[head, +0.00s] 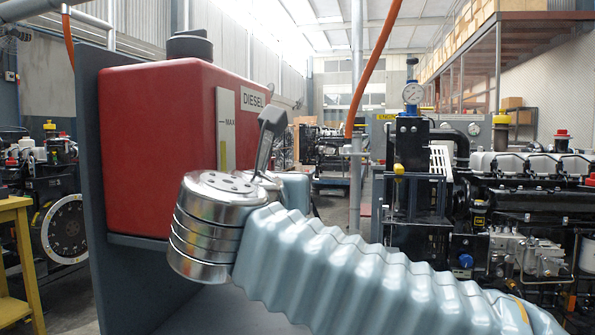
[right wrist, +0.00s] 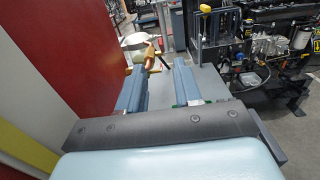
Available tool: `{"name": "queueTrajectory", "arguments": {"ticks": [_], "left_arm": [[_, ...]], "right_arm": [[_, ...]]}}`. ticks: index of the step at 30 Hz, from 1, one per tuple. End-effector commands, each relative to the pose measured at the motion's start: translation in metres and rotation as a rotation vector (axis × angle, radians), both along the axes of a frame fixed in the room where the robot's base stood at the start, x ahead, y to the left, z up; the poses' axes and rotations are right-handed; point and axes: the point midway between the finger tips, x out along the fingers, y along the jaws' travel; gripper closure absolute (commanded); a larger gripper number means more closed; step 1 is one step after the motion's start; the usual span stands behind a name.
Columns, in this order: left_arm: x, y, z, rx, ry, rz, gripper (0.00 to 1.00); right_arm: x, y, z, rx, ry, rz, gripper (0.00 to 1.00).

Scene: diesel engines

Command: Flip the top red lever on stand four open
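No red lever can be made out for certain in either view. In the right wrist view, my right gripper (right wrist: 163,68) has its two blue fingers spread apart with nothing clearly between them. A small orange-brown piece (right wrist: 149,57) shows at the tip of the left finger; I cannot tell whether it is a lever or whether it touches. In the head view, my right arm crosses the front of the red diesel tank (head: 165,130), and a grey part of its gripper (head: 268,135) shows beside the tank; the rest is hidden behind the wrist. My left gripper is not in view.
The tank sits on a grey stand panel (head: 98,220) close on the left. An orange hose (head: 376,65) hangs beyond the tank. An engine stand with a pressure gauge (head: 412,93) and a yellow-knobbed handle (head: 398,169) is at right. A yellow table (head: 15,210) is at far left.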

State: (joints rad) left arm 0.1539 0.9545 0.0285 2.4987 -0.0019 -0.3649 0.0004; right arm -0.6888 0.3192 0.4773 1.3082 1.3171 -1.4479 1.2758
Motion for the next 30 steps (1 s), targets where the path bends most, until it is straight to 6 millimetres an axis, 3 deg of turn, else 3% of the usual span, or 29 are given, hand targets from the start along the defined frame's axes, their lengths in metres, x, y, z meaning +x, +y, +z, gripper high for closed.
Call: {"name": "queueTrajectory", "arguments": {"ticks": [9,15,21,28,30], "left_arm": [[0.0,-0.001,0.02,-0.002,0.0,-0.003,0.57],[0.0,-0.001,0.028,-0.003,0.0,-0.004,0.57],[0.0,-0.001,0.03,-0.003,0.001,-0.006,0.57],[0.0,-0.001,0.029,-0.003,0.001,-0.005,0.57],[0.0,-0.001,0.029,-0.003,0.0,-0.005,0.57]], "right_arm": [[0.07,-0.023,0.002,-0.001,0.003,-0.003,0.66],[0.102,-0.033,0.001,-0.003,0.001,-0.003,0.66],[0.114,-0.037,0.0,-0.003,0.0,-0.001,0.66],[0.115,-0.037,0.0,-0.003,0.0,0.0,0.66],[0.115,-0.037,0.0,-0.003,0.0,0.0,0.74]]}}
